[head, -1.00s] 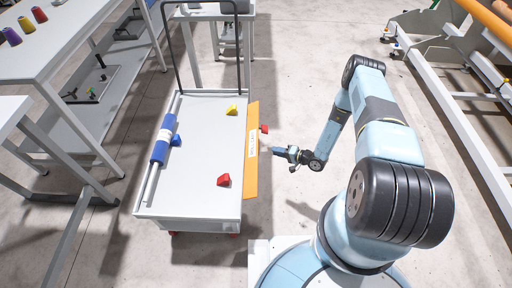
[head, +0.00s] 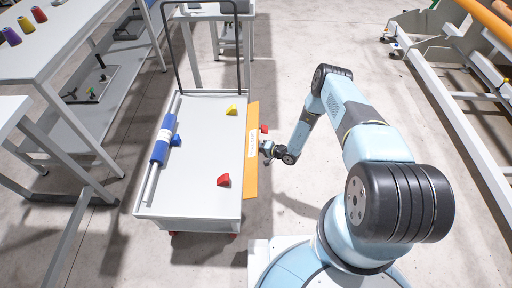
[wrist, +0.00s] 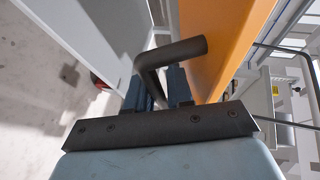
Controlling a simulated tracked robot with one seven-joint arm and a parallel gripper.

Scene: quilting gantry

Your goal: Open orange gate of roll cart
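The orange gate (head: 252,170) is a long panel along the right side of the white roll cart (head: 205,125). It bears a white label and lies close along the cart's edge. In the wrist view the gate (wrist: 228,35) fills the upper middle, with a dark bent bar handle (wrist: 185,48) beside it. My gripper (head: 266,148) is at the gate's outer side, near its middle. In the wrist view the two dark blue fingers of my gripper (wrist: 160,88) flank the handle's upright part. Whether they press on the bar is unclear.
A small red part (head: 264,129) shows just outside the gate. Workbenches (head: 60,45) stand left. Floor right of the cart is clear up to a large frame (head: 455,110).

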